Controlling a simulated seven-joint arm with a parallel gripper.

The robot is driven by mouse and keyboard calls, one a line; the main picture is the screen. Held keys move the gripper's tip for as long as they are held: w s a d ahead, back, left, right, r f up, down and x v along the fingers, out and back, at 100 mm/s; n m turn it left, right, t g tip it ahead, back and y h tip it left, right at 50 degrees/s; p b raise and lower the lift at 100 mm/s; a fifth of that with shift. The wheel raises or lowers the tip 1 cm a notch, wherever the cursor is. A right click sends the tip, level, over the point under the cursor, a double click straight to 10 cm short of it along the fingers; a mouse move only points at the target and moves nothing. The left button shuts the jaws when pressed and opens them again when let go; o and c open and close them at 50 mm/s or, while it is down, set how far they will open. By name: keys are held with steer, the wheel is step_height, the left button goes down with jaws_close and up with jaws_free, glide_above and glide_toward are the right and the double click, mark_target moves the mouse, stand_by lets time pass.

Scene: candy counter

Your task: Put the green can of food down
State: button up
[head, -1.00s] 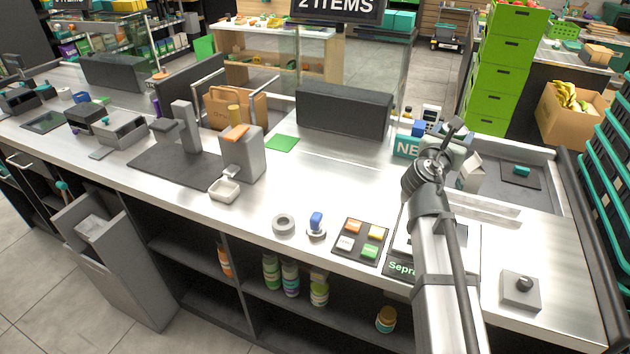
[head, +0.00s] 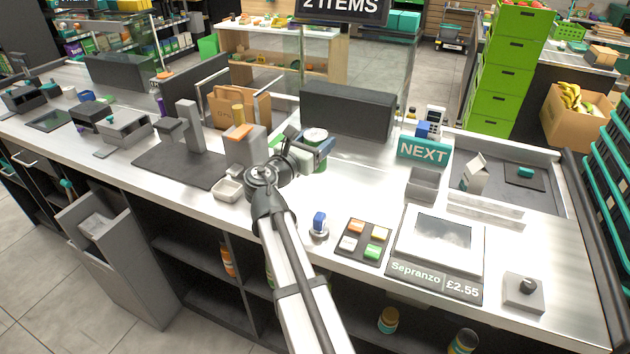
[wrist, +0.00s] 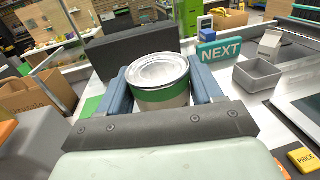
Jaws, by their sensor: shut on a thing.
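The green can of food (wrist: 160,88) is upright between the two blue fingers of my gripper (wrist: 158,95) in the wrist view. It has a silver lid and a green band. In the head view the can (head: 316,136) shows partly behind my gripper (head: 322,148), over the counter (head: 350,170) in front of a dark panel. My gripper is shut on it. The can's base is mostly hidden, so I cannot tell whether it touches the counter.
A grey scanner block (head: 243,150) stands left of my gripper, with a white dish (head: 228,189) before it. The dark panel (head: 346,112) is behind. A NEXT sign (head: 423,150), grey bin (head: 424,184) and scale (head: 440,240) are right. Counter between is clear.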

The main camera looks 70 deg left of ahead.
steer(key=shift+s+a+f, duration=0.15)
steer(key=shift+s+f, duration=0.45)
steer(key=shift+f, duration=1.1)
steer(key=shift+s+a+f, duration=0.15)
steer(key=shift+s+f, duration=0.5)
steer(key=shift+f, duration=1.1)
steer(key=shift+s+a+f, duration=0.15)
steer(key=shift+s+f, duration=0.45)
steer(key=shift+f, duration=1.1)
steer(key=shift+f, duration=0.15)
steer(key=o, duration=1.3)
steer(key=v, duration=1.2)
